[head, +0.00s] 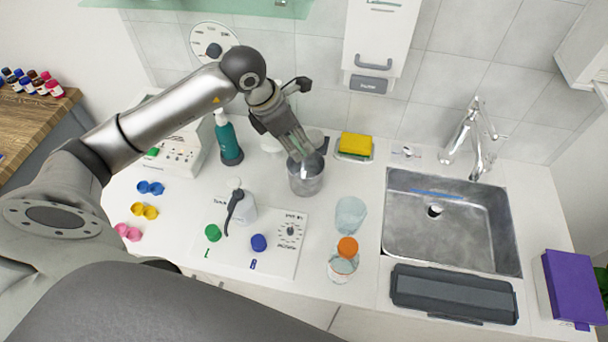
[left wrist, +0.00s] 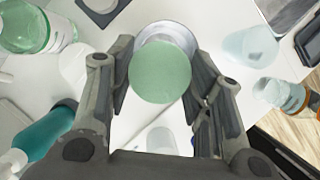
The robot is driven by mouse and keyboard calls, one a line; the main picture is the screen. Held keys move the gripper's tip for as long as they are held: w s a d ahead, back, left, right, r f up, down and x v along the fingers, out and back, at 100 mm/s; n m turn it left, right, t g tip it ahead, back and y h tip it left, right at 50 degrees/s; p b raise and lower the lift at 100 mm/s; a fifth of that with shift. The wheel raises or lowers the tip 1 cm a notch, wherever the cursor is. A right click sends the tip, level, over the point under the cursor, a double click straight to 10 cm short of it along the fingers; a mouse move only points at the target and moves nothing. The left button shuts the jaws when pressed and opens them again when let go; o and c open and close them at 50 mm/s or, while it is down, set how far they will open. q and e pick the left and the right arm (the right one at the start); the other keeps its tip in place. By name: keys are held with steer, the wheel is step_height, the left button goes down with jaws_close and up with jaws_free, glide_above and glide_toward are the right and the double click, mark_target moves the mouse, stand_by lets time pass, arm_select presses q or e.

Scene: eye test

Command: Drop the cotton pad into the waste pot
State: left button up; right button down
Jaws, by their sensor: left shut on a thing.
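My left gripper (head: 300,150) is shut on a round, flat, pale green cotton pad (left wrist: 160,76), seen face-on between the fingers in the left wrist view. In the head view the pad is too small and covered to make out clearly. The waste pot, a round grey metal pot (head: 306,182), stands on the white counter just below the fingertips. Its rim (left wrist: 168,28) shows behind the pad in the left wrist view; the pad hides much of its opening. My right gripper is not in view.
A teal bottle (head: 228,140) stands left of the pot, and a yellow sponge (head: 356,144) lies behind it to the right. A clear cup (head: 350,214) and an orange-capped jar (head: 343,262) stand in front right. The sink (head: 490,260) is farther right.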

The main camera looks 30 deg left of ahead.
arm_select(q)
steer(key=o, duration=1)
steer(key=v, duration=1.2)
